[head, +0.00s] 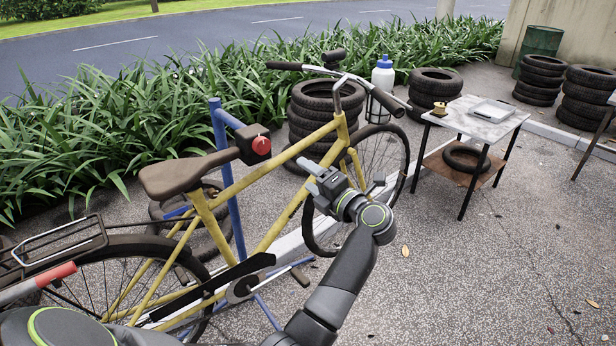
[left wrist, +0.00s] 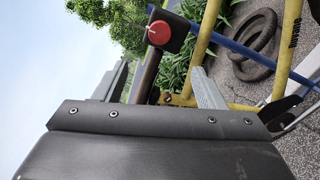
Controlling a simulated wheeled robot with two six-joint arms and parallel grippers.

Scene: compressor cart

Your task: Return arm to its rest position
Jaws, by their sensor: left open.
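My left gripper (head: 308,176) is raised in front of the yellow bicycle frame (head: 225,190) in the head view, with its arm reaching up from the bottom edge. Its fingers are apart with nothing held. In the left wrist view the left gripper (left wrist: 160,78) shows both grey fingers, spread wide. The clamp with the red knob (left wrist: 159,33) appears beyond the gap between them. The same red knob (head: 261,145) sits on the blue stand's clamp in the head view. I cannot tell how far the fingers are from the frame. My right gripper is not in view.
The bicycle hangs on a blue stand (head: 219,130). A red grip (head: 55,273) on a grey bar is at lower left. Tyre stacks (head: 433,84) and a small table (head: 479,117) with a tray (head: 494,110) stand behind. The pavement at right is mostly clear.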

